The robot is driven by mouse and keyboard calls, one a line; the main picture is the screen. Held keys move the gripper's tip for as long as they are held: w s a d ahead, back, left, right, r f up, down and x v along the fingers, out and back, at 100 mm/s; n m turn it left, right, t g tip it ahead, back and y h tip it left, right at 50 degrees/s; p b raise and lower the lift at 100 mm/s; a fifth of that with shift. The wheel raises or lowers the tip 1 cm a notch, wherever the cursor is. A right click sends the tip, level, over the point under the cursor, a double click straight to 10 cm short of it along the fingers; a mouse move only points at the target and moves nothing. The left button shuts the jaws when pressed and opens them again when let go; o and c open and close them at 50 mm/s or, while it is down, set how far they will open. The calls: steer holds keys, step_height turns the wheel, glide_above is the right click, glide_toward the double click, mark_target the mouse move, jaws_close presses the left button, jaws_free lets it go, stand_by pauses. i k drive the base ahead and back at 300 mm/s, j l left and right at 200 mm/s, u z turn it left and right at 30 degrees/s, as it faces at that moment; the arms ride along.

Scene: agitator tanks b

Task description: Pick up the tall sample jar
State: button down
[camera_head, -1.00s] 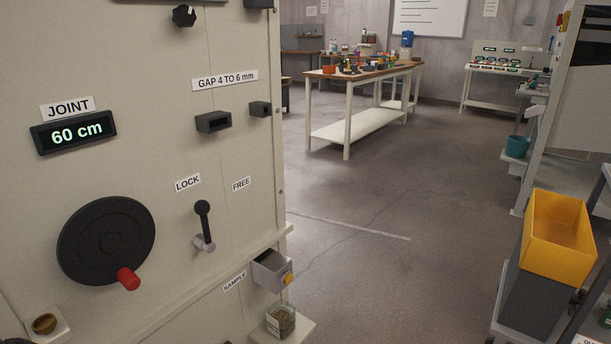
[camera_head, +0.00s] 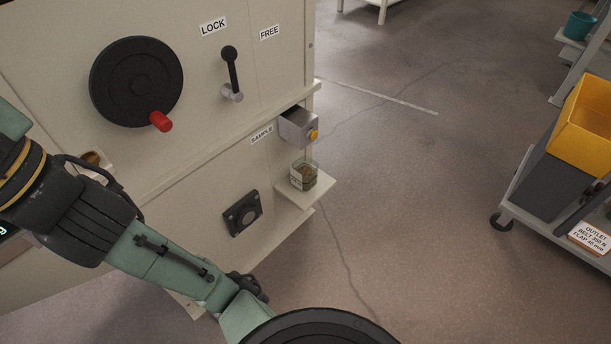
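A glass jar with brown grainy contents and a pale label (camera_head: 303,175) stands upright on a small white shelf (camera_head: 312,192) low on the machine's right side. It sits below a grey spout with a yellow knob (camera_head: 299,128), beside the SAMPLE label (camera_head: 262,135). I cannot tell whether it is the tall one; no second jar shows clearly for comparison. My arm crosses the lower left of the view. My gripper is not visible.
The cream machine panel (camera_head: 210,170) carries a black handwheel with red knob (camera_head: 137,82) and a LOCK/FREE lever (camera_head: 231,75). A wheeled cart (camera_head: 545,225) with a yellow bin (camera_head: 586,125) stands at right. The floor between is clear.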

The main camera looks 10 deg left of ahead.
mark_target(304, 173)
steer(key=l+u, duration=0.15)
steer(key=u, duration=0.35)
steer(key=l+u, duration=0.3)
steer(key=l, duration=0.3)
steer(key=l+u, duration=0.3)
steer(key=l, duration=0.3)
steer(key=k+l+u, duration=0.1)
steer(key=l, duration=1.65)
steer(key=i+l, duration=0.1)
steer(key=l, duration=0.35)
steer(key=i, duration=0.15)
steer(key=u, duration=0.05)
